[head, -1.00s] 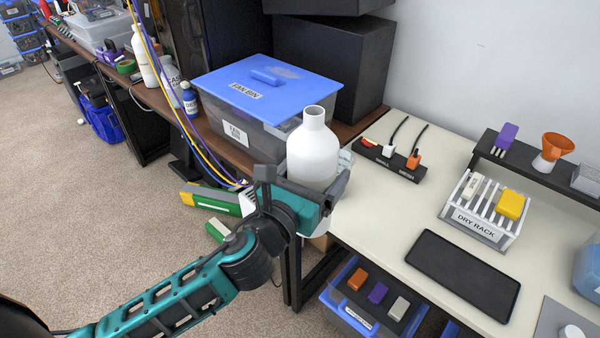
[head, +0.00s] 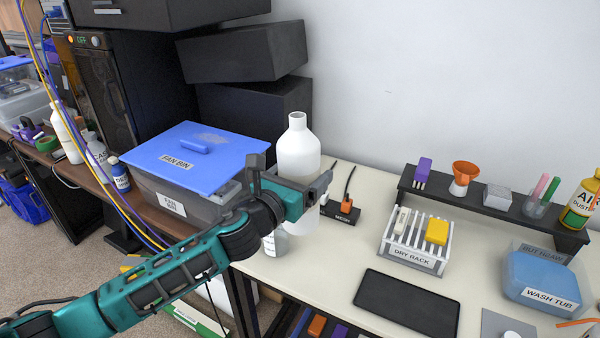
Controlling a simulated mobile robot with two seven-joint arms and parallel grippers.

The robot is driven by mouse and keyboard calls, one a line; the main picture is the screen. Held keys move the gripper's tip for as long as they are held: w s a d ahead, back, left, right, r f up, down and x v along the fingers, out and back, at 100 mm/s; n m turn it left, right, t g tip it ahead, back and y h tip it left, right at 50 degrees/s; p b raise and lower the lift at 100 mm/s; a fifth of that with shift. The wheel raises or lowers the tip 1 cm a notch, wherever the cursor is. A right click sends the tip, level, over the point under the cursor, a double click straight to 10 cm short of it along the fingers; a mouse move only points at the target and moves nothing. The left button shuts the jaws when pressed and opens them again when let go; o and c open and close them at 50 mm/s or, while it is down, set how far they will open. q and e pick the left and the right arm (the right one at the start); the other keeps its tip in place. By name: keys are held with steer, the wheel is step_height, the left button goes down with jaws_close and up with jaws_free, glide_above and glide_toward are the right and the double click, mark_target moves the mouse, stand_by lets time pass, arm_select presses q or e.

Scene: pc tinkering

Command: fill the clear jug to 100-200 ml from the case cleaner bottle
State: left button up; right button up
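A white bottle (head: 298,153) with a narrow neck stands upright in my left gripper (head: 292,187), whose fingers are around its body. No label shows on its visible side. It is at the left end of the cream table, in front of the power strip. A small greyish container (head: 274,243) with a pale label shows just below the gripper, partly hidden; I cannot tell whether it is the clear jug. My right gripper is not in view.
The fan bin (head: 190,165) with its blue lid is left of the held bottle. The power strip (head: 345,214), dry rack (head: 414,246), dark mat (head: 408,304) and wash tub (head: 542,285) are on the table. A black shelf (head: 480,203) runs along the back.

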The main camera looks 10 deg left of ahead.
mark_target(311, 230)
arm_select(q)
steer(key=shift+n, duration=0.5)
steer(key=f, duration=0.3)
steer(key=f+b, duration=0.1)
steer(key=shift+s+d+f, duration=0.25)
steer(key=shift+d+f, duration=0.05)
steer(key=shift+f, duration=0.05)
steer(key=shift+n+g, duration=0.4)
steer(key=shift+n, duration=0.3)
steer(key=f+b, duration=0.3)
steer(key=f, duration=0.1)
steer(key=d+f+b, duration=0.1)
steer(key=f+b, duration=0.1)
steer(key=shift+s+f+b, duration=0.25)
steer(key=shift+s+b, duration=0.05)
steer(key=shift+s, duration=0.05)
steer(key=n+p, duration=0.1)
steer(key=s+d+n, duration=0.1)
steer(key=shift+s+d+r+n+g+p, duration=0.1)
steer(key=shift+s+d+n+g+p, duration=0.05)
steer(key=shift+d+n+g+p, duration=0.2)
steer(key=n+g+p, duration=0.1)
steer(key=n, duration=0.1)
steer(key=d+n+g+h+p, duration=0.1)
steer(key=n+p, duration=0.1)
steer(key=n, duration=0.1)
steer(key=s+r+n+g+p, duration=0.1)
steer(key=n, duration=0.2)
steer(key=shift+d+h+p, duration=0.25)
steer(key=shift+h+p, duration=0.05)
